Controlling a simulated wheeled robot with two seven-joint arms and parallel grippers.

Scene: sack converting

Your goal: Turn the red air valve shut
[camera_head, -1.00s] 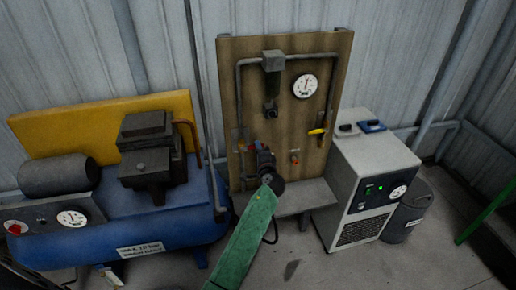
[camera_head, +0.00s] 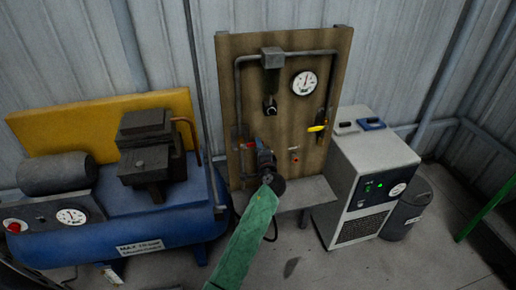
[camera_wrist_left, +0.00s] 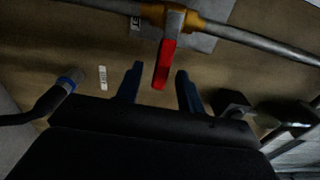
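The red lever of the air valve (camera_wrist_left: 164,64) points down from a brass valve body (camera_wrist_left: 170,16) on a grey pipe in the left wrist view. My left gripper (camera_wrist_left: 159,76) is open, with one dark blue finger on each side of the lever. Gaps show on both sides, so I see no contact. In the head view, the left gripper (camera_head: 260,144) is at the lower left of the brown board, and the red lever (camera_head: 246,146) is small and partly hidden beside it. My right gripper is not in view.
The brown board (camera_head: 285,75) carries pipes, a gauge (camera_head: 305,83) and a yellow handle (camera_head: 317,129). A blue compressor tank (camera_head: 165,222) stands left, a white dryer (camera_head: 370,160) right. In the left wrist view, a hose with a blue collar (camera_wrist_left: 68,82) is left of the fingers.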

